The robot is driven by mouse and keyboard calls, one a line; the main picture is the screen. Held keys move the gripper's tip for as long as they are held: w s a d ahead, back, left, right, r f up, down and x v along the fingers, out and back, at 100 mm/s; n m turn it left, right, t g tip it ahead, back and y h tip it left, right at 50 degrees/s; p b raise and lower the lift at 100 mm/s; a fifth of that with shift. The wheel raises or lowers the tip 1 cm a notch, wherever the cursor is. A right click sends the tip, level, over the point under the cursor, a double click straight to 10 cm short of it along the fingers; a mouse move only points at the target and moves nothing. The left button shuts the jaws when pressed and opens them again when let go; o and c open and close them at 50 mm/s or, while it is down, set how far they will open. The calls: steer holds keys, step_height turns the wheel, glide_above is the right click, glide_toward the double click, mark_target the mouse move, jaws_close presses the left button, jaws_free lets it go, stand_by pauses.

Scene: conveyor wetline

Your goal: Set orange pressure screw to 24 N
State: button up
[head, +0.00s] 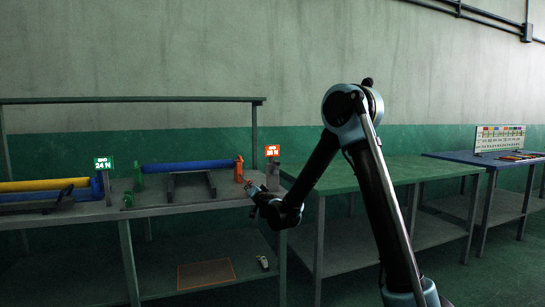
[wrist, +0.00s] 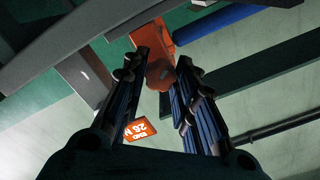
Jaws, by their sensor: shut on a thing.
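The orange pressure screw (wrist: 160,73) is a rounded knob below an orange bracket (wrist: 152,37). My gripper (wrist: 165,62) is shut on the knob, with one finger on each side in the wrist view. In the head view my gripper (head: 252,188) reaches the right end of the blue roller, beside the orange bracket (head: 239,170). The knob is hidden there. An orange sign (head: 272,151) above it seems to read 26 N; it also shows upside down in the wrist view (wrist: 139,128). A green sign (head: 103,163) at the roller's left end reads 24 N.
The blue roller (head: 190,166) runs along the grey bench (head: 150,204), with a green bracket (head: 138,178) at its left. A yellow roller (head: 40,184) lies further left. A green table (head: 400,170) and a blue table (head: 470,157) stand to the right.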

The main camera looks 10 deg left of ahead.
steer(key=shift+w+d, duration=0.1)
steer(key=shift+d, duration=0.05)
steer(key=n, duration=0.3)
stand_by(0.3)
steer(key=o, duration=0.7)
steer(key=shift+o, duration=0.2)
steer(key=shift+v, duration=2.95)
